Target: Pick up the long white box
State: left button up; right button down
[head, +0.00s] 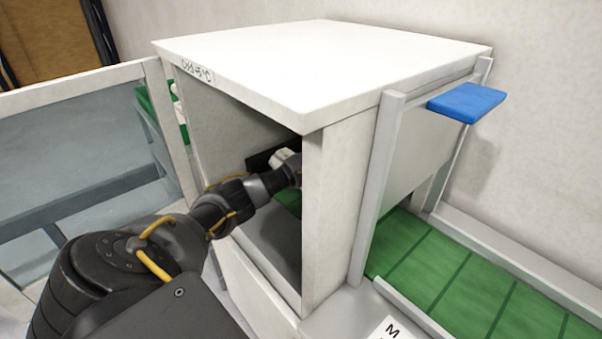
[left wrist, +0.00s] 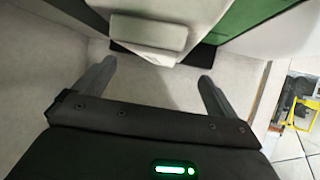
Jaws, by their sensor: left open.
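My left arm reaches into the open front of a white cabinet (head: 340,70), and its gripper is hidden behind the cabinet's right front wall in the head view. In the left wrist view my left gripper (left wrist: 155,88) is open, with nothing between its two fingers. A pale, blocky white piece (left wrist: 148,30) lies beyond the fingertips, against a dark strip; a small white piece (head: 281,157) by a dark strip also shows inside the cabinet. I cannot tell whether this is the long white box. My right gripper is in neither view.
The cabinet's glazed door (head: 85,150) stands open to the left. The cabinet's right front wall (head: 327,225) is close beside my arm. A green conveyor (head: 440,270) with pale rails runs at right, below a blue pad (head: 466,102).

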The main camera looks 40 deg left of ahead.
pick_arm(q)
jog(key=shift+p+x, duration=0.5)
jog(key=shift+x, duration=2.25)
jog(key=shift+s+r, duration=0.1)
jog(key=c, duration=1.5)
jog(key=shift+r, duration=0.1)
notch_tip(320, 180, up, 10)
jog(key=shift+f+b, duration=0.1)
jog(key=shift+b, duration=0.45)
